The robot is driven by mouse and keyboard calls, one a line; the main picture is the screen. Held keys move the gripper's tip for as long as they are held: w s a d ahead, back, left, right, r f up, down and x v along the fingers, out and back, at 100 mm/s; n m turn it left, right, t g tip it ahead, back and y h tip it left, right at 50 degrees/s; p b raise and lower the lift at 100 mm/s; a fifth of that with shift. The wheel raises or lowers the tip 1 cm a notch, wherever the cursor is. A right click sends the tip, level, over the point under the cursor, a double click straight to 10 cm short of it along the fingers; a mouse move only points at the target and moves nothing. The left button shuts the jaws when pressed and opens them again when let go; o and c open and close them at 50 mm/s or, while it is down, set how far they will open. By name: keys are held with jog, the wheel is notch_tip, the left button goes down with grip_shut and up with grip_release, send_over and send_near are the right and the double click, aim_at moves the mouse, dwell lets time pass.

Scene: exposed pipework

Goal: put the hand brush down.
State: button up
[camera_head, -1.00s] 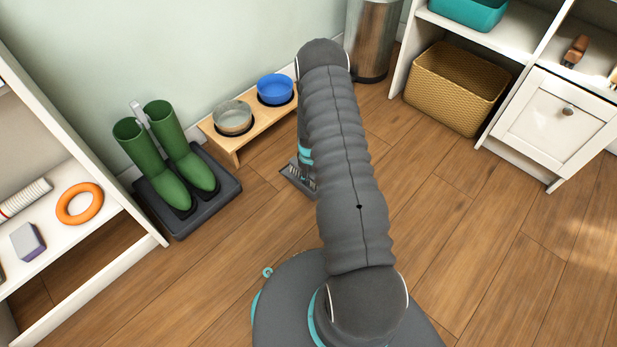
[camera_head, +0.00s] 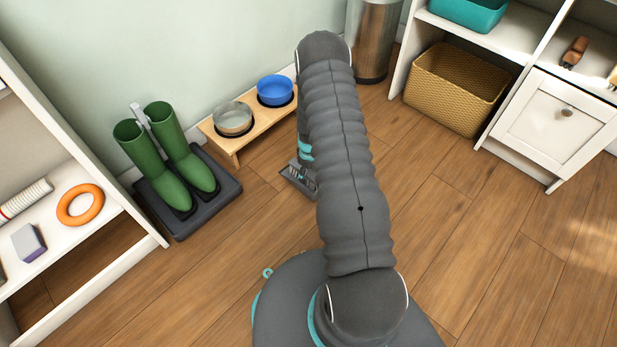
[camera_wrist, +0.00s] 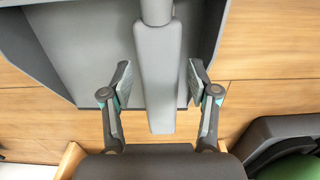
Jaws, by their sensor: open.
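The hand brush (camera_wrist: 156,112) shows in the wrist view as a long grey handle running down the middle. My gripper (camera_wrist: 159,80) is open, with one finger on each side of the handle and a gap on both sides. A wide grey pan-like piece (camera_wrist: 72,45) lies behind the handle, above the wood floor. The brush's bristles are not visible. I cannot tell whether the brush touches the pan. In the head view my arm hides most of the gripper, and part of the grey pan-like piece (camera_head: 292,178) shows low beside it.
Green boots (camera_head: 172,165) stand on a dark tray (camera_head: 228,190) to the left. A wooden stand (camera_head: 235,155) with two bowls is just behind the gripper. White shelves (camera_head: 150,235) stand at left, with a wicker basket (camera_head: 455,88) at right. The floor at right is clear.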

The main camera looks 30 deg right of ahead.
notch_tip(320, 180, up, 9)
jog(key=shift+r+p, duration=0.2)
jog(key=shift+p, duration=0.25)
jog(key=s+a+r+m+t, duration=0.1)
jog(key=a+r, duration=0.2)
jog(key=r, duration=0.7)
jog(key=s+a+r+t, duration=0.1)
jog(key=s+a+r, duration=0.1)
jog(key=r, duration=0.8)
jog(key=s+a+r+m, duration=0.1)
jog(key=a+r, duration=0.2)
jog(key=r, duration=0.7)
jog(key=s+a+r+m+t, duration=0.1)
jog(key=s+a+r, duration=0.3)
jog(key=s+r, duration=0.4)
jog(key=s+a+r+m+t, duration=0.1)
jog(key=s+a+r, duration=0.4)
jog(key=s, duration=1.1)
notch_tip(320, 180, up, 3)
jog(key=shift+r+t, duration=0.1)
jog(key=shift+t, duration=0.7)
